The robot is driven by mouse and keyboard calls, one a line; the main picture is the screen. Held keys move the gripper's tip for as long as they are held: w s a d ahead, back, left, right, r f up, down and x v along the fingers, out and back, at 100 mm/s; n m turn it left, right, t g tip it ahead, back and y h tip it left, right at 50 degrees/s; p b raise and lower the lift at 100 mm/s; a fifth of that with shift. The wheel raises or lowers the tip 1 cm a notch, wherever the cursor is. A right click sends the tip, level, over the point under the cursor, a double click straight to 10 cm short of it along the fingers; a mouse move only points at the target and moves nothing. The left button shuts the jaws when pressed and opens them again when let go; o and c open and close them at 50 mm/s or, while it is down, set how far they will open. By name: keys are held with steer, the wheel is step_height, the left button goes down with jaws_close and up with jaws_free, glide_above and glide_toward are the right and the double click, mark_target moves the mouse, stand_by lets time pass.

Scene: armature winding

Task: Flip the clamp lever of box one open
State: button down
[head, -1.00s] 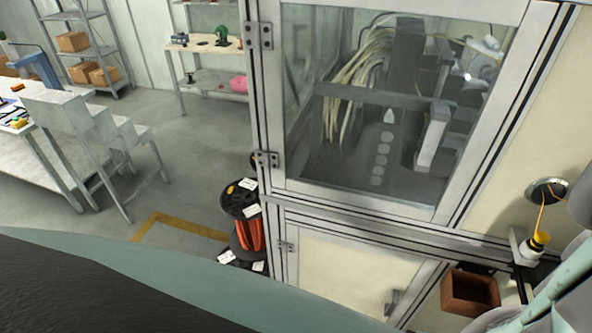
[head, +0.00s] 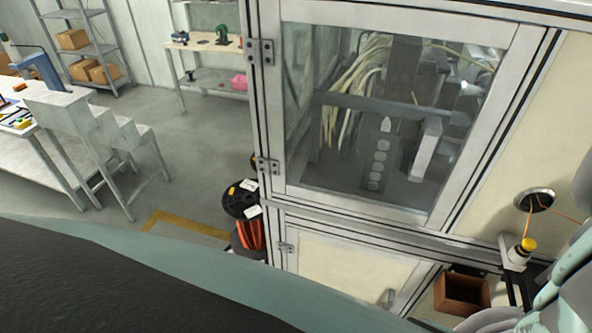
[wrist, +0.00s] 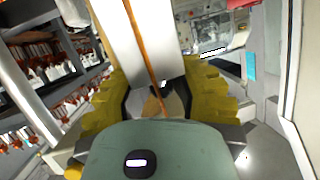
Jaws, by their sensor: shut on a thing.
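My gripper (wrist: 165,95) shows in the wrist view, with a ribbed yellow finger on each side. It is shut on an orange wire (wrist: 148,62), which runs down a pale strip to between the fingers. The fingertips are partly hidden by the gripper body. In the head view my gripper is out of sight; only mint-green and grey parts of my arm show at the right edge. An open brown box (head: 462,291) stands at the lower right. I cannot make out a clamp lever or a box number.
A fitting with a yellow top (head: 525,245) stands above the brown box. Orange wire passes through a round port (head: 534,200) in the cream panel. A glazed cabinet door (head: 450,215) fills the middle. A dark spool (head: 241,199) stands left of it.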

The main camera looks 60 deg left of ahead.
steer(key=c, duration=1)
jaws_free()
steer(key=shift+s+a+f, duration=0.15)
steer(key=shift+a+f, duration=0.05)
steer(key=shift+f, duration=0.05)
steer(key=shift+o, duration=0.7)
steer(key=shift+d+r, duration=0.1)
steer(key=shift+s+a, duration=0.2)
steer(key=shift+a, duration=0.05)
steer(key=shift+s+a+r, duration=0.1)
steer(key=shift+s+r, duration=0.05)
steer(key=shift+s, duration=0.05)
steer(key=shift+s+a, duration=0.5)
steer(key=s+a, duration=0.7)
steer(key=s, duration=0.1)
